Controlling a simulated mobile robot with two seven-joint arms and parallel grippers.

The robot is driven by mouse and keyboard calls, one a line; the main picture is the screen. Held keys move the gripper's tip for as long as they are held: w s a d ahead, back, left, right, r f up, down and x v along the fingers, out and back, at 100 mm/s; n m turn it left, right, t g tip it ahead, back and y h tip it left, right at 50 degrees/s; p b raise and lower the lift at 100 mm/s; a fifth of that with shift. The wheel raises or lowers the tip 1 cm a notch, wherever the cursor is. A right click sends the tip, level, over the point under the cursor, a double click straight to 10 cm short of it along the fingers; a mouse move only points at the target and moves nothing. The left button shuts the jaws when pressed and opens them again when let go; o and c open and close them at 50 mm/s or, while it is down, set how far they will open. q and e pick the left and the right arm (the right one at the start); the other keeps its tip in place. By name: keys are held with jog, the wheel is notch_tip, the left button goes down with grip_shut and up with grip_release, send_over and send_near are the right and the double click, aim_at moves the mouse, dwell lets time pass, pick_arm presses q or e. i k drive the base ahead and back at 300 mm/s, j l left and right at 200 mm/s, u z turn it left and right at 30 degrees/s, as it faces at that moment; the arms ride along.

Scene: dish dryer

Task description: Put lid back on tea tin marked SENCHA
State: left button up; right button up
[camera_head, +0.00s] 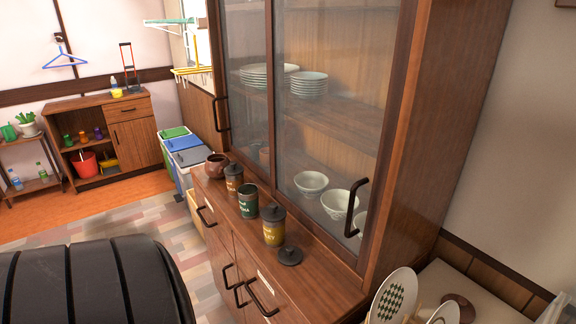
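A green tea tin (248,203) stands on the cabinet's wooden ledge. Its label is partly readable and seems to end in "HA". It has no knobbed lid on top. A dark round lid (290,257) with a knob lies on the ledge, nearer than the tins. A yellow-brown tin (273,233) with a dark lid on stands between the green tin and the loose lid; its label seems to end in "EY". A brown tin (234,184) with a lid on stands behind the green one. Neither of my grippers is in view.
A brown pot (216,166) stands at the ledge's far end. The cabinet's glass doors (330,100), with dark handles, rise right behind the tins. Bowls and stacked plates are behind the glass. The ledge (318,284) is clear nearer than the lid. Plates (393,296) stand at lower right.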

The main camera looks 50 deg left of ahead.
aim_at(247, 193)
jog(key=j, duration=1.55)
jog(key=j+z, duration=0.15)
jog(key=j, duration=1.35)
jog(key=k, duration=0.05)
